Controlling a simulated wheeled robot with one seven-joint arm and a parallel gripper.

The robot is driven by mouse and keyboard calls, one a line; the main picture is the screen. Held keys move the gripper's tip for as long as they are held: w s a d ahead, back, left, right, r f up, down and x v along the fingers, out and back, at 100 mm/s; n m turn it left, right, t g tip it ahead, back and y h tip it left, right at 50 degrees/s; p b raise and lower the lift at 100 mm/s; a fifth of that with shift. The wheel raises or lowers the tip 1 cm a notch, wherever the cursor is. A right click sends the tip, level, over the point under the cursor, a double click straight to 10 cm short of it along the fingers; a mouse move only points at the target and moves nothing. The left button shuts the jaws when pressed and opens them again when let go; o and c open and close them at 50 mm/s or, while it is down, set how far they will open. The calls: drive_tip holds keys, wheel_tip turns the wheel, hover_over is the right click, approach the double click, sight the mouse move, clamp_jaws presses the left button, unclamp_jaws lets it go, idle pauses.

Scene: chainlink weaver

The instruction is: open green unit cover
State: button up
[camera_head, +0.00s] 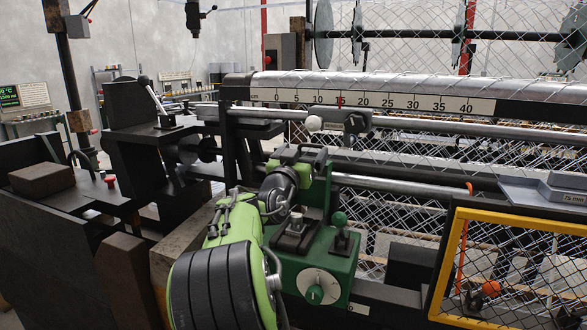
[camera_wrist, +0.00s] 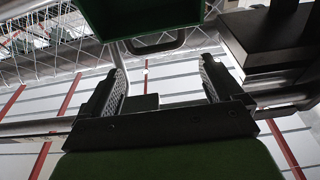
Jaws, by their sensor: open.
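The green unit (camera_head: 335,262) stands on the machine at the middle of the head view. The handle lies just beyond the fingertips, and I cannot see contact. I cannot tell whether the cover is ajar.
A white ruler scale (camera_head: 375,100) and steel rails run behind the unit. A yellow-framed mesh guard (camera_head: 445,265) stands at the right, and a grey tray (camera_head: 530,192) lies behind it. Dark blocks (camera_head: 42,178) crowd the left. In the wrist view, a dark block (camera_wrist: 275,40) is at upper right.

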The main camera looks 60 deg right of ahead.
drive_tip(key=b+v, duration=0.3)
drive_tip(key=v, duration=1.1)
drive_tip(key=shift+a, duration=0.25)
